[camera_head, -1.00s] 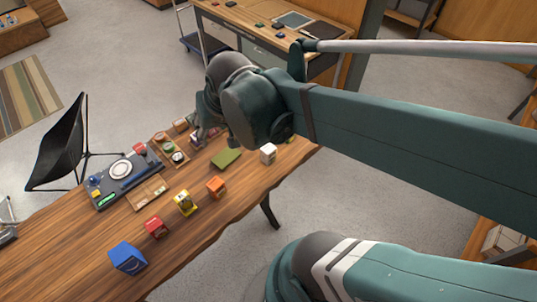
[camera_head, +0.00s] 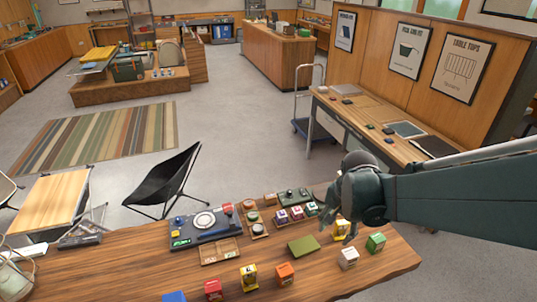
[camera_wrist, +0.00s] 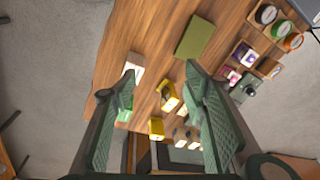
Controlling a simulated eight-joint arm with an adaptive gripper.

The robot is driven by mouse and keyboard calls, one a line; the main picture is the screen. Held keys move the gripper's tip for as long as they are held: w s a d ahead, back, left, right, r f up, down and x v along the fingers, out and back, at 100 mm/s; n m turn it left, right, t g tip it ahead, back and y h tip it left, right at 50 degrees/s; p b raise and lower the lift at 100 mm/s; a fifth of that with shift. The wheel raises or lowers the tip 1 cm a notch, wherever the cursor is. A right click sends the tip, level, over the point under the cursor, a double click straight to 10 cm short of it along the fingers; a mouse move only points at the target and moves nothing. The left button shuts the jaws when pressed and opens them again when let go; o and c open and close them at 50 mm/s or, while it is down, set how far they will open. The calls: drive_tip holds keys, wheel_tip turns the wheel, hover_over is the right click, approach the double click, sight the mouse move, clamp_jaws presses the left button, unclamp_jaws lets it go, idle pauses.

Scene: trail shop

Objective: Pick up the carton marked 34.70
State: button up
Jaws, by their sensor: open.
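Several small cartons stand on the wooden table, and the price marks are too small to read, so I cannot tell which is marked 34.70. In the head view there are red (camera_head: 213,290), yellow (camera_head: 249,277), orange (camera_head: 285,274), white (camera_head: 348,257) and green (camera_head: 376,243) cartons, and a blue one (camera_head: 173,297) cut by the lower edge. Another yellow carton (camera_head: 342,229) stands close to my gripper (camera_head: 330,210). In the wrist view my gripper (camera_wrist: 155,88) is open and empty, with a yellow carton (camera_wrist: 168,97) showing between its fingers and a white carton (camera_wrist: 133,66) beyond the left finger.
A green flat pad (camera_head: 303,246) lies mid-table. A tray with small purple and red cartons (camera_head: 296,213) stands behind it. A scale (camera_head: 205,222) and a wooden divided tray (camera_head: 221,251) are on the left. The table's front right area is bare wood.

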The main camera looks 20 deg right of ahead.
sight(350, 253)
drive_tip(key=d+f+m, duration=0.1)
drive_tip(key=d+f, duration=0.1)
drive_tip(key=s+d+f+m+g, duration=0.1)
drive_tip(key=d+f, duration=0.1)
drive_tip(key=d+f+m, duration=0.2)
drive_tip(key=shift+s+f+y, duration=0.15)
drive_tip(key=shift+s+y, duration=0.15)
drive_tip(key=shift+s, duration=0.05)
drive_tip(key=shift+s+d+f+m+g, duration=0.25)
drive_tip(key=shift+d+f+m+g, duration=0.2)
drive_tip(key=shift+f, duration=0.2)
drive_tip(key=shift+f+b, duration=0.5)
drive_tip(key=shift+f, duration=0.8)
drive_tip(key=shift+f, duration=0.1)
drive_tip(key=shift+f+b, duration=0.7)
drive_tip(key=shift+f, duration=1.8)
drive_tip(key=c, duration=1.1)
